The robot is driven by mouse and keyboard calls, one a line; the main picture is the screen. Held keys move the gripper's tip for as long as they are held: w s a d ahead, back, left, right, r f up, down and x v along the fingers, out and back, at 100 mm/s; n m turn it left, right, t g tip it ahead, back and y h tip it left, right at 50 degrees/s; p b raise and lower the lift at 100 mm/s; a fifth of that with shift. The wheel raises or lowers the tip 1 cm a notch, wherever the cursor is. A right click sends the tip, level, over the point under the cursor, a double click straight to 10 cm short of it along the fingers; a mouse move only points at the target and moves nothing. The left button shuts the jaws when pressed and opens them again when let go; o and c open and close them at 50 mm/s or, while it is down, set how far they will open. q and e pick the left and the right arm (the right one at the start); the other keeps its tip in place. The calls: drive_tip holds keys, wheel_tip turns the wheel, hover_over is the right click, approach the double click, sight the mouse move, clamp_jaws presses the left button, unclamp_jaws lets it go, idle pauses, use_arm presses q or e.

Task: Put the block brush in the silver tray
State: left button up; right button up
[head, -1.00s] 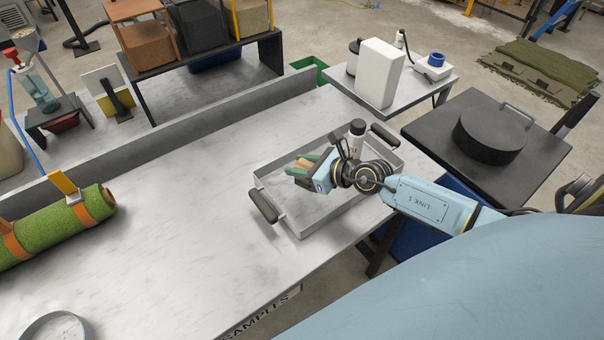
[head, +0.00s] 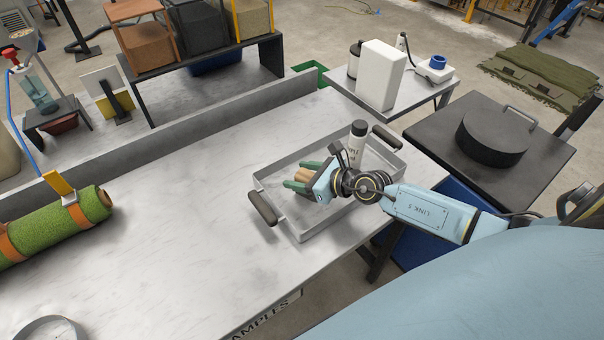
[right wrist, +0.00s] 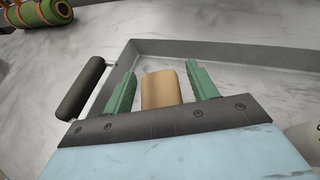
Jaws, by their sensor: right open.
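The silver tray (head: 318,224) is a shallow grey pan with dark handles on the metal table. It also shows in the right wrist view (right wrist: 225,50). The block brush (head: 307,174) shows as a tan wooden block inside the tray outline, partly hidden by my gripper. In the right wrist view the block (right wrist: 160,90) sits between the green fingers with a gap on each side. Its bristles are hidden. My right gripper (head: 295,175) is open around it, over the tray's left part. Whether the brush rests on the tray floor is hard to see. My left gripper is out of view.
A white bottle with a black cap (head: 357,142) stands in or against the tray's far side. A green turf roll (head: 55,225) lies at the left. A round metal rim (head: 48,325) shows at bottom left. The table's middle is clear.

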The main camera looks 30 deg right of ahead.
drive_tip(key=shift+r, duration=0.1)
drive_tip(key=shift+r, duration=0.15)
drive_tip(key=v, duration=1.2)
drive_tip(key=shift+p, duration=0.4)
